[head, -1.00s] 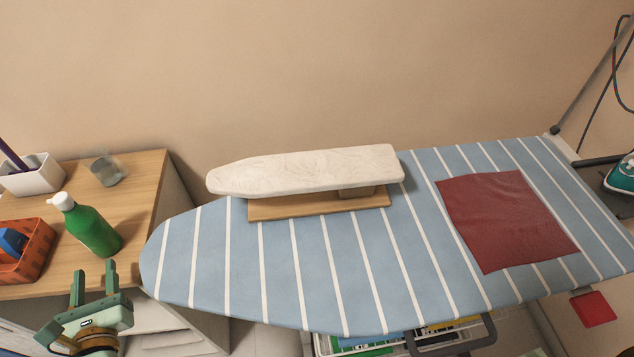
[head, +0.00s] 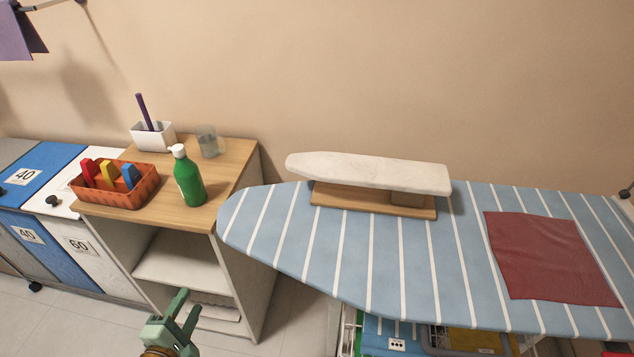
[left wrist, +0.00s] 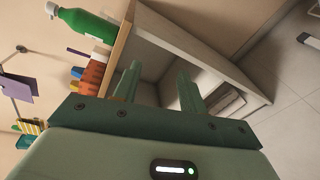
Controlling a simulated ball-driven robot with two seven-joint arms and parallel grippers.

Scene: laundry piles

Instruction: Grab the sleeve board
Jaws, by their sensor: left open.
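The sleeve board (head: 370,172) has a pale padded top on a wooden base (head: 375,200). It stands on the blue-and-white striped ironing board (head: 340,262), near its back edge. My left gripper (head: 186,306) is open and empty at the bottom of the head view, in front of the wooden cabinet, lower and to the left of the sleeve board. In the left wrist view its two green fingers (left wrist: 157,85) are apart, with the cabinet's open shelf beyond them. The sleeve board is not in the left wrist view. My right gripper is not in view.
A wooden cabinet (head: 232,172) left of the ironing board carries a green bottle (head: 188,178), an orange basket (head: 118,190), a glass (head: 208,142) and a white holder (head: 153,136). A red cloth (head: 550,257) lies on the ironing board's right part. A crate sits below.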

